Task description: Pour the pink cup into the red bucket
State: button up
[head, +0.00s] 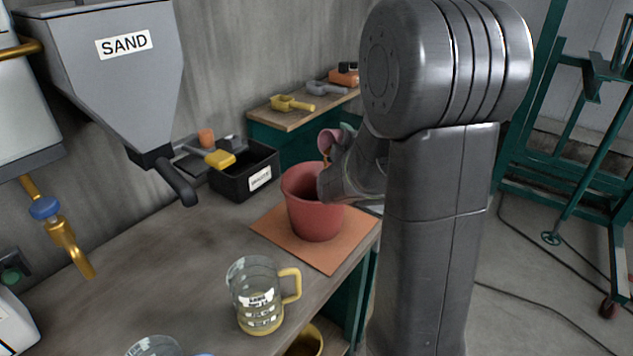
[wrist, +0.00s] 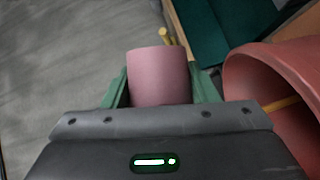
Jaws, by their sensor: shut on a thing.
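The pink cup (wrist: 158,76) sits between the green fingers of my gripper (wrist: 160,92), which is shut on it. In the head view the pink cup (head: 324,141) is tilted, above and just behind the rim of the red bucket (head: 313,216). My wrist and arm hide part of the cup and the bucket's right side. The bucket stands upright on an orange mat (head: 335,256). In the wrist view the bucket (wrist: 245,85) is to the right of the cup. A thin orange-yellow strip shows inside it; I cannot tell whether it is a stick or a stream.
A clear jug (head: 256,297) with a yellow handle stands on the bench in front. A black bin (head: 236,181) and the sand hopper (head: 120,70) are to the left. A yellow scoop (head: 291,103) lies on the back table. The bench's middle left is clear.

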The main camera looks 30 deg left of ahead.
jog(key=shift+s+a+r+n+b, duration=0.2)
jog(key=shift+s+n+b, duration=0.25)
jog(key=shift+b, duration=0.3)
jog(key=shift+s+f+n+t+b, duration=0.1)
jog(key=shift+f+n+t+b, duration=0.25)
jog(key=shift+b, duration=0.6)
